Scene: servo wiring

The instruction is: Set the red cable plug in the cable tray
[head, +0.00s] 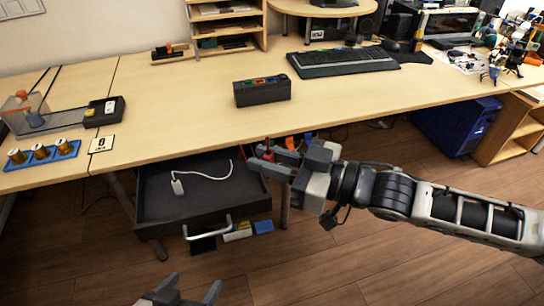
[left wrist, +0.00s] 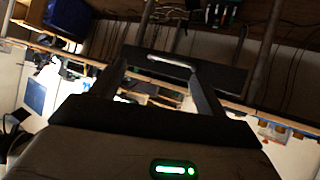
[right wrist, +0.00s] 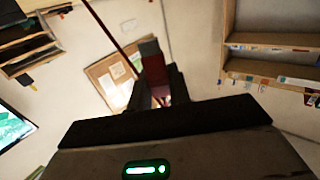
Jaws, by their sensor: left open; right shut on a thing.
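My right gripper (head: 268,160) is shut on the red cable plug (head: 268,152), in the air just right of an open dark drawer-like tray (head: 150,196) under the desk. The plug is mostly hidden by the fingers. In the right wrist view, a dark red cable (right wrist: 112,38) runs up and left from the right gripper (right wrist: 156,85). A white plug with a white cable (head: 178,186) lies inside the tray. My left gripper (head: 190,292) is open and empty at the bottom edge, in front of the tray and apart from it.
A black box with coloured sockets (head: 262,91) and a keyboard (head: 342,61) stand on the desk (head: 190,110). A metal handle (head: 208,231) is on the tray's front. Floor at the lower right is clear.

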